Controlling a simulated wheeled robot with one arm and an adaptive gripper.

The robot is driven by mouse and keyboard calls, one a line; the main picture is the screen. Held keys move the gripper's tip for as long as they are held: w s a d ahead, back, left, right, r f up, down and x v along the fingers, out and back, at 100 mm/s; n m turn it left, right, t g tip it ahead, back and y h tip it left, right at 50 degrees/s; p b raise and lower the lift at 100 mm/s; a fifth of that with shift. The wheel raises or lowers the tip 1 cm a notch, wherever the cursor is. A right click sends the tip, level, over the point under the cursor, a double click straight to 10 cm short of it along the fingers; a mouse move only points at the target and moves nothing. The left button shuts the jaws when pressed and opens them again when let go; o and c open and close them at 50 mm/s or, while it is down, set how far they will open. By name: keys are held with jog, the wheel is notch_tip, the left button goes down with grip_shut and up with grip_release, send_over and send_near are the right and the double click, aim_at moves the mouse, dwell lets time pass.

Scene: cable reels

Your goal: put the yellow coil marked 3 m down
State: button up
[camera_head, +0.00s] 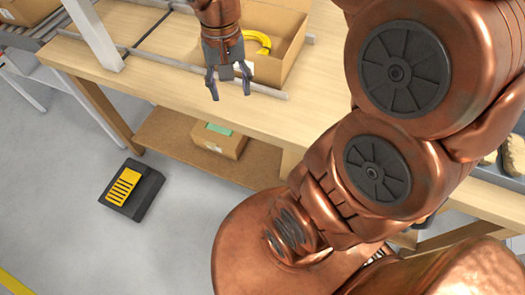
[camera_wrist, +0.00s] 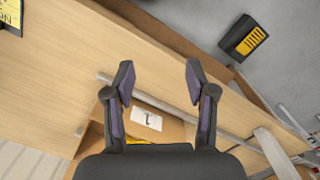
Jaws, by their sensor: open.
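A yellow coil (camera_head: 257,41) lies in an open cardboard box (camera_head: 285,62) on the wooden table in the head view. My wrist partly hides the coil, and no 3 m marking is readable. A sliver of yellow (camera_wrist: 140,143) shows inside the box at the bottom of the wrist view. My gripper (camera_head: 229,89) is open and empty, in front of the box's near side and above the table; it also shows in the wrist view (camera_wrist: 160,82), fingers spread with nothing between them. The box carries a white label (camera_wrist: 147,119) with a dark mark.
A metal rail (camera_head: 180,63) runs along the table before the box. A white post (camera_head: 95,35) stands to the left. A smaller carton (camera_head: 218,146) with a green item sits on the lower shelf. A black-and-yellow unit (camera_head: 132,188) lies on the floor. The table front is bare.

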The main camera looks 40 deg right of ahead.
jog(key=s+a+f+n, duration=0.1)
jog(key=s+f+n, duration=0.1)
jog(key=s, duration=0.5)
jog(key=s+a+f+n, duration=0.2)
jog(key=s+n, duration=0.1)
jog(key=s, duration=0.5)
jog(key=shift+f+g, duration=0.15)
jog(key=shift+g, duration=0.25)
jog(key=shift+c, duration=0.2)
